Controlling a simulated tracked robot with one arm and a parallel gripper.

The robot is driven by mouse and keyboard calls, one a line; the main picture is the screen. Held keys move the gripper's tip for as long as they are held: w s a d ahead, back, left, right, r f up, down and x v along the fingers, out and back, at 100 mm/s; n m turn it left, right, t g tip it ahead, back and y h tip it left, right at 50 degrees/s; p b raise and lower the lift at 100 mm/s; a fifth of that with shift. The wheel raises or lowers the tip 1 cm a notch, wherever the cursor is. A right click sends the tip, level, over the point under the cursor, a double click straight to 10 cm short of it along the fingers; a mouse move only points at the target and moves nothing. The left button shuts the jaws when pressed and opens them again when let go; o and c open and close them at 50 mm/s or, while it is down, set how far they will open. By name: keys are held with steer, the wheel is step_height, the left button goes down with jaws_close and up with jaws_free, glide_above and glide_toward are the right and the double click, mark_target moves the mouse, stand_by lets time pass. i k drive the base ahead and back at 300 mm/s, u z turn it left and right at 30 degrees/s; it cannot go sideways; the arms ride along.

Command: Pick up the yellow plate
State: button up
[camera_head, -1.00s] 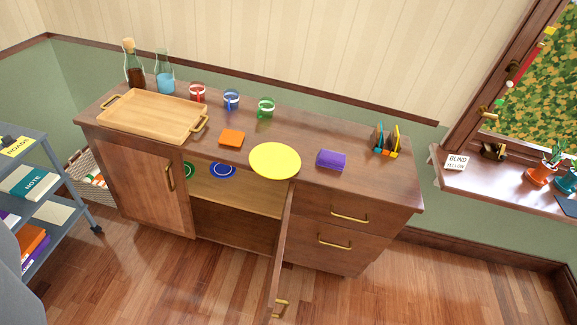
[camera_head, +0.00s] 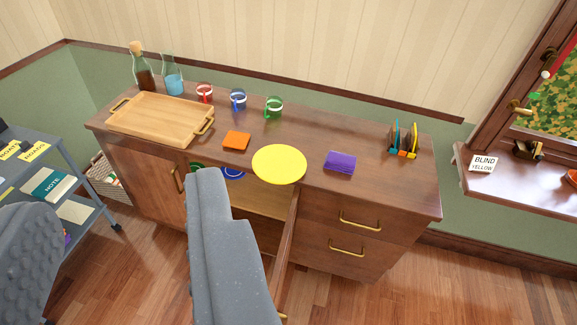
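The yellow plate (camera_head: 279,164) lies flat on the wooden cabinet top (camera_head: 330,190), near its front edge and partly overhanging it. My gripper (camera_head: 120,190) shows as two grey fingers from the lower left, spread apart with nothing between them. The right finger reaches up in front of the cabinet, its tip left of and lower in the picture than the plate. The fingers do not appear to touch the plate. The left finger, with a bumpy surface, is cut off by the left edge.
An orange block (camera_head: 236,141) and a purple block (camera_head: 340,162) flank the plate. Behind are mugs (camera_head: 273,107), a tray (camera_head: 155,119), bottles (camera_head: 143,68) and a rack (camera_head: 404,140). An open cabinet door (camera_head: 286,245) sticks out below the plate. A cart (camera_head: 75,185) stands left.

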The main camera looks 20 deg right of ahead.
mark_target(275, 163)
steer(key=z, duration=0.05)
steer(key=i, duration=1)
steer(key=u, duration=0.05)
